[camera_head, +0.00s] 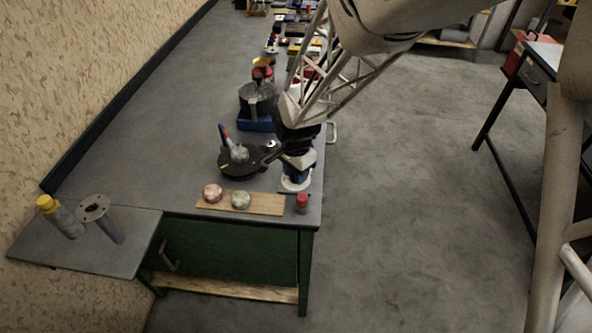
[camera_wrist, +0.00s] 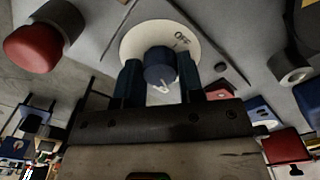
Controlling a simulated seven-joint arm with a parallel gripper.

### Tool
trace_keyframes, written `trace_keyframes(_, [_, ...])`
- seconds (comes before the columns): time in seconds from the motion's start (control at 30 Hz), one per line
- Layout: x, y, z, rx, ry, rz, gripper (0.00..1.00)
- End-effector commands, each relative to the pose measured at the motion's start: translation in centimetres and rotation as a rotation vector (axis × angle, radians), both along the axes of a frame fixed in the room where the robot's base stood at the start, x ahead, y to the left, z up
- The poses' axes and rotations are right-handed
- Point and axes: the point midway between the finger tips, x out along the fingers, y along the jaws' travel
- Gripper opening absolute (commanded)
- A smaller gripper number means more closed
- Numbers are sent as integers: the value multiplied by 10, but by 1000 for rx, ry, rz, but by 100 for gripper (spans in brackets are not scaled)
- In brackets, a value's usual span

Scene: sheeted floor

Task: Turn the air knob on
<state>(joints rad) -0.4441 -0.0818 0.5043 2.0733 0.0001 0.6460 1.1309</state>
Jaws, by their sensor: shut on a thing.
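The air knob (camera_wrist: 160,66) is a dark blue cylinder in the middle of a round white dial (camera_wrist: 136,42). The dial carries the word OFF at its upper right in the wrist view. Another dark marking below the knob is only partly readable. My gripper (camera_wrist: 160,78) has one finger on each side of the knob and is shut on it. In the head view my gripper (camera_head: 297,165) points down over the white dial (camera_head: 296,184) near the right edge of the bench. The knob itself is hidden there.
A red button (camera_wrist: 33,47) stands beside the dial; a red-topped item (camera_head: 302,202) is near the bench corner. A wooden board (camera_head: 264,204) with two round pieces and a black round base (camera_head: 232,167) lie to the left.

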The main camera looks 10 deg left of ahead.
Motion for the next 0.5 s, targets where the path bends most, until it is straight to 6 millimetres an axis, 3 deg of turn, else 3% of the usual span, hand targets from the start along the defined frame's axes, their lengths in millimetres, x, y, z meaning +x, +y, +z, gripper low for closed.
trace_keyframes(0.5, [1, 0, 2, 2, -3, -77, 12])
